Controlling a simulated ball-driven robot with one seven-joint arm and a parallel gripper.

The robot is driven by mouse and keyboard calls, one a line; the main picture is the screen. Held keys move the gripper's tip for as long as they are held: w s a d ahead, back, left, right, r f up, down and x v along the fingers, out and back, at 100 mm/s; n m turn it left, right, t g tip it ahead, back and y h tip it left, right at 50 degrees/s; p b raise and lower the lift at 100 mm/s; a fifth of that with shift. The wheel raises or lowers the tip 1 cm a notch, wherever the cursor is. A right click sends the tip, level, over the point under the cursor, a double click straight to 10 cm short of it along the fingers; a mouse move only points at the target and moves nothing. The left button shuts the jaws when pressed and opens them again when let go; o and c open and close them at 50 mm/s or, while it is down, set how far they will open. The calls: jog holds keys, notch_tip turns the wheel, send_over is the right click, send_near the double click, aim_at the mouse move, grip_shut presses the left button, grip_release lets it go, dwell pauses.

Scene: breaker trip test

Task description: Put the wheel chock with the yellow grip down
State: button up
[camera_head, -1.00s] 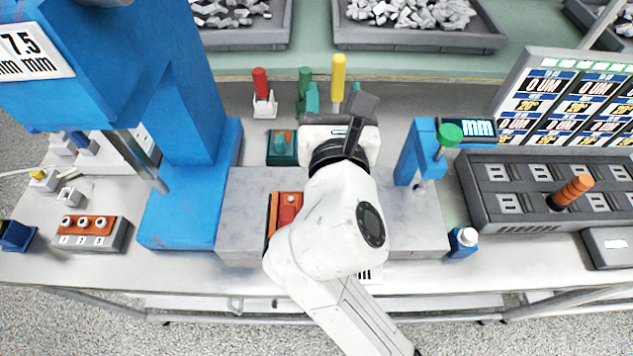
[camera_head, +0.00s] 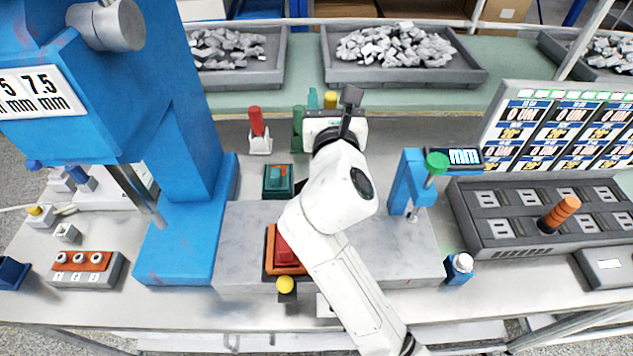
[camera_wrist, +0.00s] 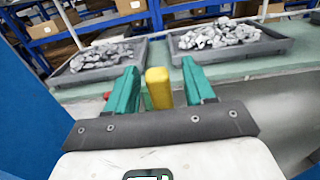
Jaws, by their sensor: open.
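The yellow grip of the wheel chock (camera_head: 330,99) shows behind my gripper at the back of the bench; the chock's body is hidden. In the wrist view the yellow grip (camera_wrist: 158,90) stands between my two teal fingers, with a visible gap on each side. My gripper (camera_wrist: 162,74) is open around it. In the head view my gripper (camera_head: 320,98) is mostly covered by its own white hand. I cannot tell what the chock rests on.
A red-gripped chock (camera_head: 257,130) and a green grip (camera_head: 298,122) stand to the left. A grey stone slab (camera_head: 240,245), blue press (camera_head: 185,215) and blue gauge stand (camera_head: 405,183) are nearer. Trays of grey pieces (camera_head: 405,72) lie behind.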

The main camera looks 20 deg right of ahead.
jog(key=shift+w+d, duration=0.2)
jog(key=shift+w, duration=0.5)
jog(key=shift+c, duration=0.3)
grip_shut()
dwell(0.5)
jog(key=shift+r, duration=0.15)
